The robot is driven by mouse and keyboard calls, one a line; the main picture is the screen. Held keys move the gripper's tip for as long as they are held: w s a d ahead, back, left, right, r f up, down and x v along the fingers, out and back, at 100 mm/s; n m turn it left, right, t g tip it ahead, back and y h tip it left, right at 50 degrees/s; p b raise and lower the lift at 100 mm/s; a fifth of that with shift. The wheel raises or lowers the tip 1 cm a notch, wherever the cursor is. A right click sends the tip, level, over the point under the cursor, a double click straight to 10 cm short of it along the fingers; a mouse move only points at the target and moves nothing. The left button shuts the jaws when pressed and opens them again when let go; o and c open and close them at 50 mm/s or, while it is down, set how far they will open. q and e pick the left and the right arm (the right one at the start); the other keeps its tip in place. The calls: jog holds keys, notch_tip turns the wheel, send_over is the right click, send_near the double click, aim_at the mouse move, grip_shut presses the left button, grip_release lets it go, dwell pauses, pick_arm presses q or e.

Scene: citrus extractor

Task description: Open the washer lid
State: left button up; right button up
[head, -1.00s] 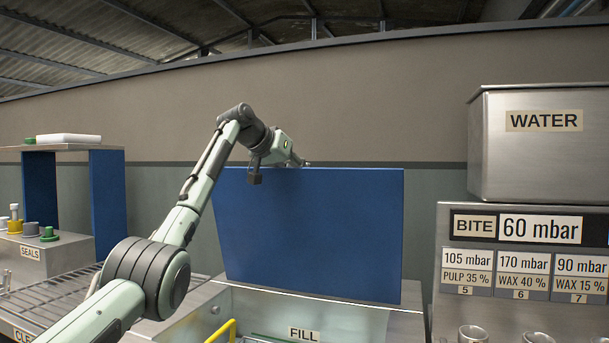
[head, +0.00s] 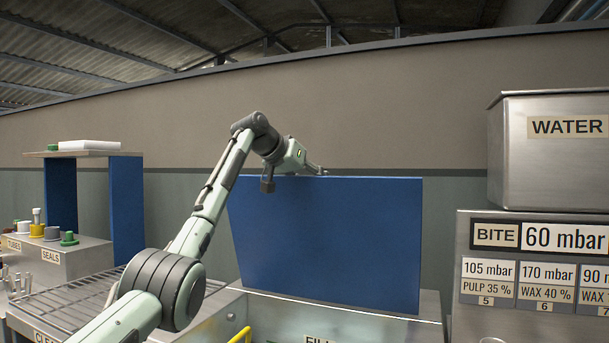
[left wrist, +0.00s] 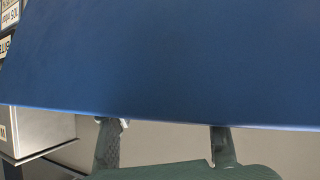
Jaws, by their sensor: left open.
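The washer lid, a large flat blue panel (head: 325,245), stands nearly upright at the back of the metal washer body (head: 275,305). My left gripper (head: 318,170) is at the middle of the lid's top edge. In the left wrist view the lid (left wrist: 165,55) fills the upper part of the picture. There the two fingers of my left gripper (left wrist: 170,138) are spread apart, with their tips close to the lid's edge. I cannot tell if they touch it. My right gripper is in neither view.
A metal tank marked WATER (head: 560,150) stands at right above a panel of pressure labels (head: 535,265). At left are a roller conveyor (head: 75,300), a box marked SEALS (head: 65,265) and a blue-sided frame (head: 127,210). A wall (head: 450,150) runs behind the lid.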

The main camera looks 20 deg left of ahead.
pick_arm(q)
jog(key=v, duration=1.1)
jog(key=shift+s, duration=0.15)
jog(key=shift+a+r, duration=0.1)
